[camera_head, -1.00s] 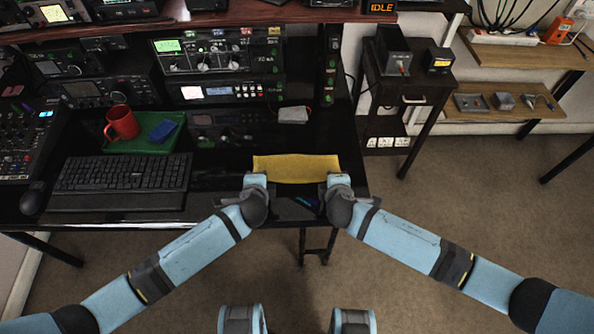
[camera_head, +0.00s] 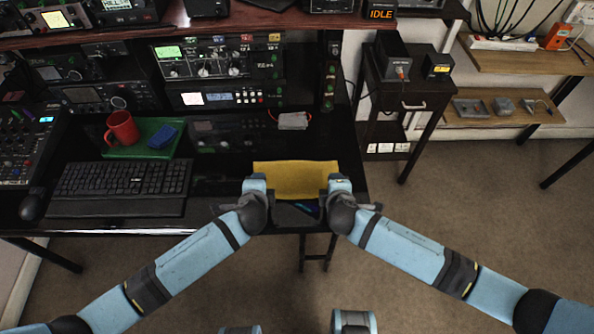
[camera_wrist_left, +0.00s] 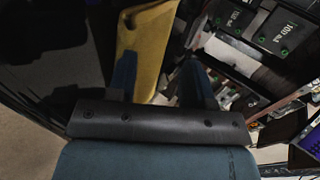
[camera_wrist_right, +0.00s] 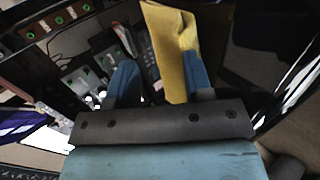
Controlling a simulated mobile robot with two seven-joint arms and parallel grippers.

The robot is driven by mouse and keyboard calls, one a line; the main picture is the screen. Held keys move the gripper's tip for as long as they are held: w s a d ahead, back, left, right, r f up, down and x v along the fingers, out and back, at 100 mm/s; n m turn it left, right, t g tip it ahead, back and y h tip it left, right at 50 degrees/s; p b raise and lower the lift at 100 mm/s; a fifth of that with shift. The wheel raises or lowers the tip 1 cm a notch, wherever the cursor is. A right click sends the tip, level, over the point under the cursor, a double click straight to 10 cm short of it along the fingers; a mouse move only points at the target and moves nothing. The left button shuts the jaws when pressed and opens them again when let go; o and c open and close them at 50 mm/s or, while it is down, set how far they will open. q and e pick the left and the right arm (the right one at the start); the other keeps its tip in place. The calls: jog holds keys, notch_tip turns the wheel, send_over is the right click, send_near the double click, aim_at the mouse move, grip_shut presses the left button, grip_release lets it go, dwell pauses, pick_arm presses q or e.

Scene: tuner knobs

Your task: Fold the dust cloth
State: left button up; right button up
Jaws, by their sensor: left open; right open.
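The yellow dust cloth (camera_head: 295,180) is at the front edge of the desk, between my two grippers. Its near edge reaches down between the gripper tips. My left gripper (camera_head: 255,183) is open at the cloth's left side. In the left wrist view the cloth (camera_wrist_left: 150,45) shows between the spread fingers, closer to the left one. My right gripper (camera_head: 339,184) is open at the cloth's right side. In the right wrist view the cloth (camera_wrist_right: 172,45) has a crease near the right finger. Whether the fingers touch the cloth is unclear.
A keyboard (camera_head: 120,178) and mouse (camera_head: 32,205) lie to the left. A small grey item (camera_head: 293,121) lies behind the cloth. Radios (camera_head: 210,70) fill the back.

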pick_arm(q)
jog(key=s+r, duration=0.5)
jog(key=r, duration=0.2)
jog(key=shift+s+r, duration=0.25)
pick_arm(e)
jog(key=s+r, duration=0.5)
jog(key=r, duration=0.2)
jog(key=shift+s+r, duration=0.2)
jog(key=shift+r, duration=0.1)
